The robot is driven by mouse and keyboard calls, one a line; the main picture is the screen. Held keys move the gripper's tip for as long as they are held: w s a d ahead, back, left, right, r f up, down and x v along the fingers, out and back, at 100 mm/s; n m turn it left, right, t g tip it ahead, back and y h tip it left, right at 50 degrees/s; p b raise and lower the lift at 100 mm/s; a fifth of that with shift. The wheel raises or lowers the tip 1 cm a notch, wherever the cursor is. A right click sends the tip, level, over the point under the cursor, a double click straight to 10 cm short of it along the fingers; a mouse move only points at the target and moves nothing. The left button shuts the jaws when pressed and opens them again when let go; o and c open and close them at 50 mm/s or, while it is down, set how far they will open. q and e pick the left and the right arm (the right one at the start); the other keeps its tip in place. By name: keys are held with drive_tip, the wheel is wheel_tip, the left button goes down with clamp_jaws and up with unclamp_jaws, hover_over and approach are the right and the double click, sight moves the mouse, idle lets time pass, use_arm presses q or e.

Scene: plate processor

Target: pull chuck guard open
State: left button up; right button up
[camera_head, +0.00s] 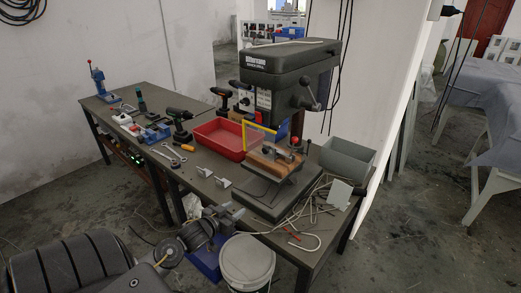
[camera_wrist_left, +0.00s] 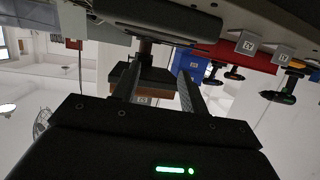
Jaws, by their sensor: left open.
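The dark drill press (camera_head: 290,65) stands on the workbench. A yellow-edged frame (camera_head: 262,127), which looks like the chuck guard, hangs below its head, above a wooden block (camera_head: 270,160). The chuck behind it is not clear. My left gripper (camera_head: 237,212) is low at the front edge of the bench, well apart from the guard. In the left wrist view, which is upside down, its two fingers (camera_wrist_left: 159,88) are spread with nothing held between them. My right gripper is not in view.
A red bin (camera_head: 215,151) stands left of the press and a grey bin (camera_head: 347,174) right of it. Cordless drills (camera_head: 180,138) and hand tools lie on the left bench. A white bucket (camera_head: 246,285) stands below the bench edge.

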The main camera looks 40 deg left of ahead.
sight(264, 151)
use_arm(q)
drive_tip(key=d+r+m+t+h+p, duration=0.1)
drive_tip(key=d+r+t, duration=0.1)
drive_tip(key=r, duration=0.8)
drive_tip(key=d+r+t+h+p, duration=0.1)
drive_tip(key=d+r+t, duration=0.1)
drive_tip(key=r, duration=0.8)
drive_tip(key=w, duration=0.3)
drive_tip(key=w+p, duration=0.1)
drive_tip(key=w, duration=0.3)
drive_tip(key=w+p, duration=0.1)
drive_tip(key=w, duration=0.3)
drive_tip(key=shift+a, duration=0.3)
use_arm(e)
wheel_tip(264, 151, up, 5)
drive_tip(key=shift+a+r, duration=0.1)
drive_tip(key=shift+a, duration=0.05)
use_arm(q)
clamp_jaws()
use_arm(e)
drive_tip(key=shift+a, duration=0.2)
